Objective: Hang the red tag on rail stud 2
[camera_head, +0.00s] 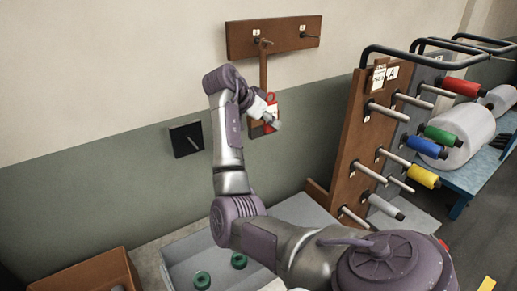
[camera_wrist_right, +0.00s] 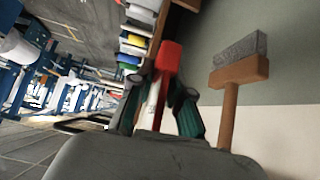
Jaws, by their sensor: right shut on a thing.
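The red tag (camera_head: 271,98) is held in my right gripper (camera_head: 270,118), in front of the wall below the rail. In the right wrist view the red tag (camera_wrist_right: 170,58) sticks out between the two fingers of my right gripper (camera_wrist_right: 160,98). The wooden rail (camera_head: 280,44) is on the wall above. Its right stud (camera_head: 310,36) is bare; a brush (camera_head: 263,72) hangs from its left stud (camera_head: 264,42). The small number labels are hard to read. My left gripper is not in view.
The brush (camera_wrist_right: 240,72) is close beside my right gripper. A wooden peg rack (camera_head: 352,150) with coloured spools stands to the right. A dark plate with a peg (camera_head: 186,138) is on the wall. A grey tray (camera_head: 178,274) with green rings lies below.

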